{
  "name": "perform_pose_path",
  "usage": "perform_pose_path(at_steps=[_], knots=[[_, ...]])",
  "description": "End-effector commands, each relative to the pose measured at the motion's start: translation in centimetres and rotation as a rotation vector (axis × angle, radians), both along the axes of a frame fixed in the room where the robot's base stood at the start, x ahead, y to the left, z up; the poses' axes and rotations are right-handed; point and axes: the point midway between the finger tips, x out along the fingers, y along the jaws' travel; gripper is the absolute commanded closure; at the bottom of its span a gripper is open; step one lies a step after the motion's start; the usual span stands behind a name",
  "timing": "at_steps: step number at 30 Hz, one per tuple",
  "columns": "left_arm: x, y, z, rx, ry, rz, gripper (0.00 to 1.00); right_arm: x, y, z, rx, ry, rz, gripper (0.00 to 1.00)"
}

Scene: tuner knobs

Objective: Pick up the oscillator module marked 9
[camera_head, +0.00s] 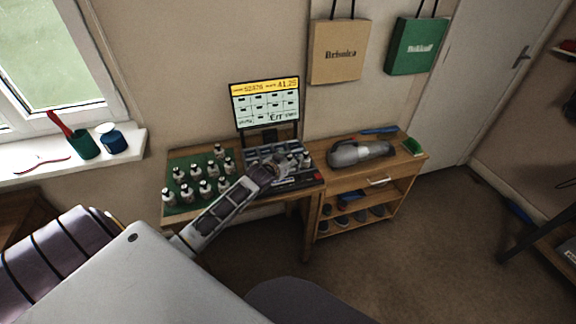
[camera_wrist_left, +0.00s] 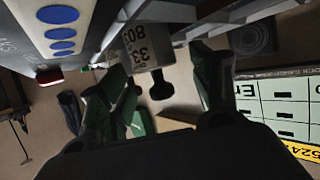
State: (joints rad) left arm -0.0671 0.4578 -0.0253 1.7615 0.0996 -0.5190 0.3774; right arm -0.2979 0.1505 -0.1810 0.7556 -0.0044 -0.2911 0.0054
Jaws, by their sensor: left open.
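Several small oscillator modules, pale with dark tops, stand on a green mat (camera_head: 176,163) at the left of the bench. I cannot read a 9 on any of them. My left gripper (camera_head: 286,164) is over the grey rack (camera_head: 262,153) right of the mat. In the left wrist view my left gripper (camera_wrist_left: 162,82) is open, its dark fingers on either side of a pale block (camera_wrist_left: 152,42) with black digits, partly readable as 33 and 80, and a black knob (camera_wrist_left: 161,86). I cannot tell whether the fingers touch it. My right gripper is not in view.
A display screen (camera_head: 266,103) stands behind the rack. A window sill (camera_head: 40,153) with a green cup is at left.

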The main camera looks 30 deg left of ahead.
Motion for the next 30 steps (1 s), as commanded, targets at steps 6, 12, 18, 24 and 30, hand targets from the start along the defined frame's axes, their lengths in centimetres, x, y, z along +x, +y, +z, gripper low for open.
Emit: perform_pose_path(at_steps=[6, 12, 18, 24, 30], knots=[[0.6, 0.1, -0.2, 0.0, 0.0, 0.0, 0.36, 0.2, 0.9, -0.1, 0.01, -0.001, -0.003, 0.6], [0.6, 0.0, -0.2, 0.0, 0.0, 0.0, 0.36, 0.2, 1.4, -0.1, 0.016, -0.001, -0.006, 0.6], [0.6, 0.0, -0.2, 0.0, 0.0, 0.0, 0.36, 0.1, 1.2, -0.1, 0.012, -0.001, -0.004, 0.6], [0.6, 0.0, -0.2, 0.0, 0.0, 0.0, 0.58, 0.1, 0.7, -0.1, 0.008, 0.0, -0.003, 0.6], [0.6, 0.0, -0.2, 0.0, 0.0, 0.0, 0.84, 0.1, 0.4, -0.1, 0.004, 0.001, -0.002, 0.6]])
